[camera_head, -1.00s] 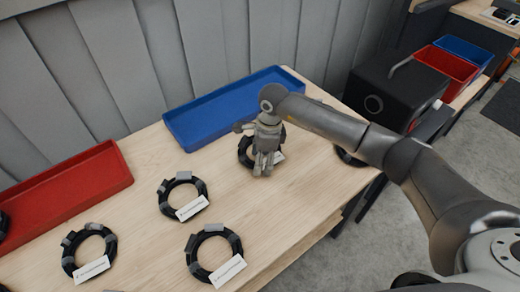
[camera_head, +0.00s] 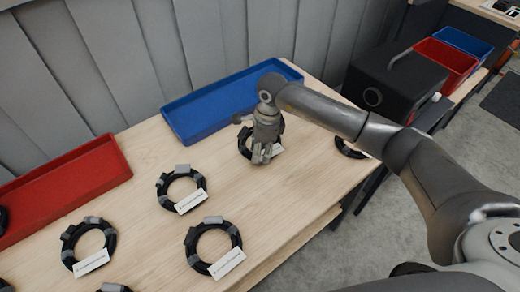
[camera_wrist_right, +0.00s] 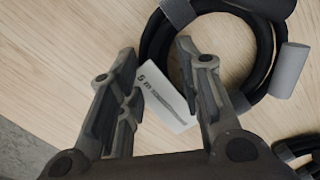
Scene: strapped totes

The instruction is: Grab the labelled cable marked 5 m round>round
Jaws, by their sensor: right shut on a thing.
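A black coiled cable with grey ties lies on the wooden table under my right gripper (camera_head: 262,157); part of its ring (camera_head: 242,143) shows beside the fingers. In the right wrist view the coil (camera_wrist_right: 266,55) is at the upper right, and its white label (camera_wrist_right: 164,97) starts with "5 m"; the rest is too small to read. The right gripper (camera_wrist_right: 156,50) is shut on this cable, with the label between its fingers. The fingers hide part of the coil. My left gripper is not in view.
Other labelled coils (camera_head: 182,173), (camera_head: 213,224), (camera_head: 88,226) lie to the left and front. Another coil (camera_head: 350,150) is at the right edge. A blue tray (camera_head: 205,122) and a red tray (camera_head: 70,180) stand along the back. A black box (camera_head: 400,85) stands at the right.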

